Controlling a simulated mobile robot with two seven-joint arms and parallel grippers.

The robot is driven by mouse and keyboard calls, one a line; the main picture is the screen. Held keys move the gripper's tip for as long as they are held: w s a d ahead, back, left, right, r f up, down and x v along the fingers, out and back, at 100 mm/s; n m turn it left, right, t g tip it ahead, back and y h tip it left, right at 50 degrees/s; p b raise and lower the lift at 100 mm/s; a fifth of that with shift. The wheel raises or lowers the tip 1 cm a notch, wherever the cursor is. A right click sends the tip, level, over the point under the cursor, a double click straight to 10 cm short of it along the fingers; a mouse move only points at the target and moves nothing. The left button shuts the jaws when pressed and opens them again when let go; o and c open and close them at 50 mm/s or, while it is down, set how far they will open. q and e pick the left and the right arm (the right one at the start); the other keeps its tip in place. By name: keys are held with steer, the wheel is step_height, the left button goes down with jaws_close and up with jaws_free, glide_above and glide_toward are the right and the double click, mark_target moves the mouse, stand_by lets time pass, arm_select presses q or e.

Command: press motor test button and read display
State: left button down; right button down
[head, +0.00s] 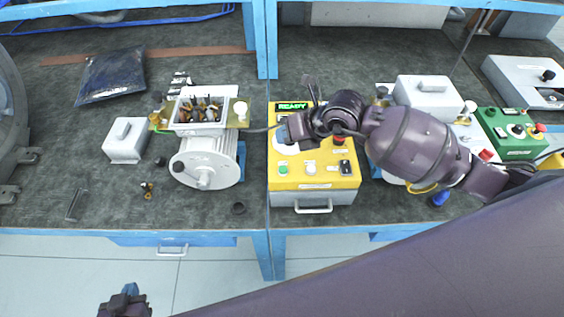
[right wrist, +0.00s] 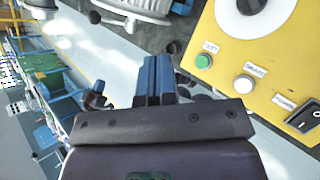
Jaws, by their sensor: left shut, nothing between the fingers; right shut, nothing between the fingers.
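The yellow test box (head: 315,183) stands at the bench's front middle. Its display (head: 292,106) glows green and reads READY. A green button (head: 283,168), a white button (head: 310,169) and a black rocker switch (head: 346,168) sit along its front; they also show in the right wrist view as the green button (right wrist: 204,61), white button (right wrist: 243,84) and switch (right wrist: 305,115). My right gripper (right wrist: 154,62) is shut and empty, above and left of the box face, apart from the buttons. The arm hides part of the panel. My left gripper (head: 130,289) is shut, low at the left.
A grey motor (head: 205,160) with an open terminal box stands left, wired towards the test box. A small grey box (head: 125,140) and a dark bag (head: 111,76) lie further left. A green-topped box (head: 508,130) is at right. Blue uprights and a shelf edge run behind.

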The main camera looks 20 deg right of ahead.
mark_target(285, 168)
arm_select(q)
steer(key=shift+s+a, duration=0.15)
steer(key=shift+s, duration=0.1)
arm_select(e)
steer(key=shift+s, duration=0.1)
arm_select(q)
steer(key=shift+w, duration=0.1)
steer(key=shift+r, duration=0.1)
arm_select(e)
steer(key=shift+f, duration=0.15)
